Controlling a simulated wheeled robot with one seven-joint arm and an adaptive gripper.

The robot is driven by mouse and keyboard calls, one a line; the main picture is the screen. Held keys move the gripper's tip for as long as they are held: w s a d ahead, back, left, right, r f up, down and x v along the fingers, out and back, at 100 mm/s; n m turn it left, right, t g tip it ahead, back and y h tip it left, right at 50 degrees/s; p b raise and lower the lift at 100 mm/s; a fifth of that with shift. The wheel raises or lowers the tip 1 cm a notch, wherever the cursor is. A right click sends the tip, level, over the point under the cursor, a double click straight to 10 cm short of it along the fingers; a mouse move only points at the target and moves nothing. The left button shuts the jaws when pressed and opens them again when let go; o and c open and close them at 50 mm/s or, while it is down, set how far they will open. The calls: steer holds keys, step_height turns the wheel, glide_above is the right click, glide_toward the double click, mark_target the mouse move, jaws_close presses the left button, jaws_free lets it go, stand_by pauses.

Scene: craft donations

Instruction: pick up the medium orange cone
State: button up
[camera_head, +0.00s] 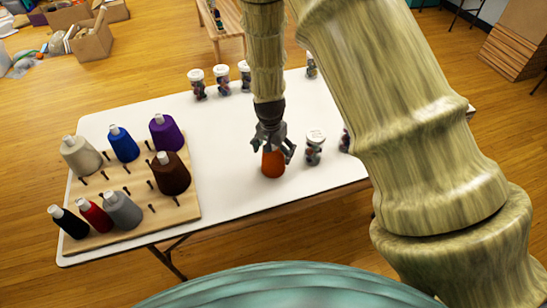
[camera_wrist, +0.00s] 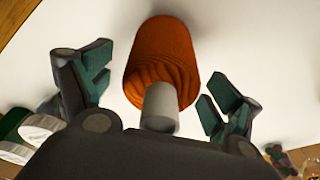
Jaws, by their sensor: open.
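The medium orange cone (camera_head: 273,164) is a spool of orange thread standing on the white table. In the wrist view the orange cone (camera_wrist: 162,58) is seen from above, with its grey core tip (camera_wrist: 160,106) toward my gripper. My gripper (camera_head: 272,146) is directly above the cone, pointing down. In the wrist view my open gripper (camera_wrist: 158,95) has one finger on each side of the cone, with gaps between the fingers and the thread. Nothing is held. The head view hides the cone's top behind the fingers.
A jar with a white lid (camera_head: 315,148) stands close to the right of the cone. More jars (camera_head: 222,80) line the table's far edge. A wooden peg board (camera_head: 185,205) with several thread cones is at left. The white table (camera_head: 225,165) is clear between board and cone.

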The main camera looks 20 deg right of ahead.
steer(key=shift+f, duration=0.2)
steer(key=c, duration=1.2)
steer(key=shift+w+r, duration=0.1)
steer(key=shift+r, duration=0.05)
